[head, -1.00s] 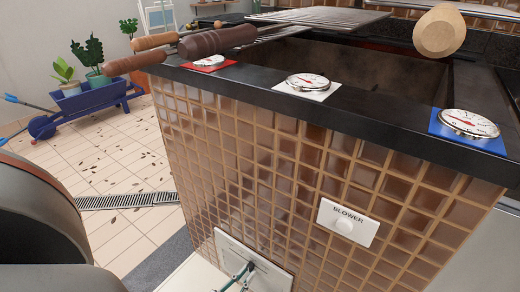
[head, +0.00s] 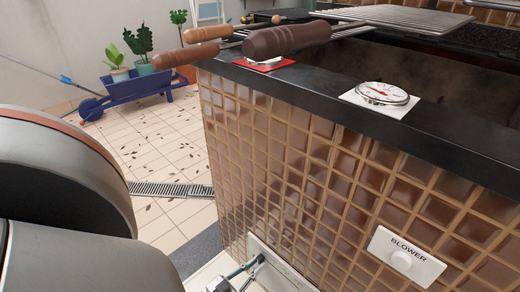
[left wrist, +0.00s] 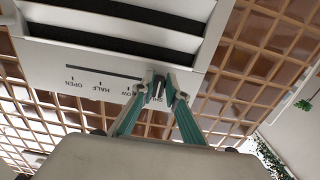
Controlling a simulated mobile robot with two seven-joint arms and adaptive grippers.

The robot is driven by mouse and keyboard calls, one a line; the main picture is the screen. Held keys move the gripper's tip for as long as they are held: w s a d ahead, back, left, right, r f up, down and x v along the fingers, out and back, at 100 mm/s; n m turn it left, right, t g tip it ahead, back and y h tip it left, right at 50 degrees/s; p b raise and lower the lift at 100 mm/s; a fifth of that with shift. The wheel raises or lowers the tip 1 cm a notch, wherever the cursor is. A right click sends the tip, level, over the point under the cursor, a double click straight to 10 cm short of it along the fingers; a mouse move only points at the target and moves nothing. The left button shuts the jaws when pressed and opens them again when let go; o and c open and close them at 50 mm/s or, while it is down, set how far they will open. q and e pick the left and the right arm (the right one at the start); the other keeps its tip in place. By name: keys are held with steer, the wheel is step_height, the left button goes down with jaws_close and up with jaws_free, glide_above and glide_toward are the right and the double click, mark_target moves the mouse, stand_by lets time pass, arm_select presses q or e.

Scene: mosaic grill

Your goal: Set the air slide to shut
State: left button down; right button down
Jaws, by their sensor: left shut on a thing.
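The air slide is a white panel (left wrist: 65,65) with dark louvres and a long dark slot on the tiled grill wall. Its labels appear upside down in the left wrist view: OPEN, HALF, LOW and a partly hidden SH... at the right. My left gripper (left wrist: 160,90), with green fingers, is shut on the slide's small dark knob, mostly hidden between the fingertips. It is at the slot's right end in that view, by the SH... label. In the head view, my left gripper (head: 256,262) is at the left part of the panel (head: 290,277). My right gripper is not in view.
A BLOWER plate (head: 405,259) with a round knob is on the tiled wall to the right. Gauges, including a white-backed one (head: 383,93), and wooden-handled skewers (head: 287,38) lie on the dark ledge above. A blue wheelbarrow planter (head: 140,92) stands behind at left.

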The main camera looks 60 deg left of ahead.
arm_select(q)
steer(key=shift+s+a, duration=0.1)
steer(key=shift+a, duration=0.2)
steer(key=c, duration=2)
jaws_free()
steer(key=v, duration=1.2)
steer(key=shift+d, duration=0.1)
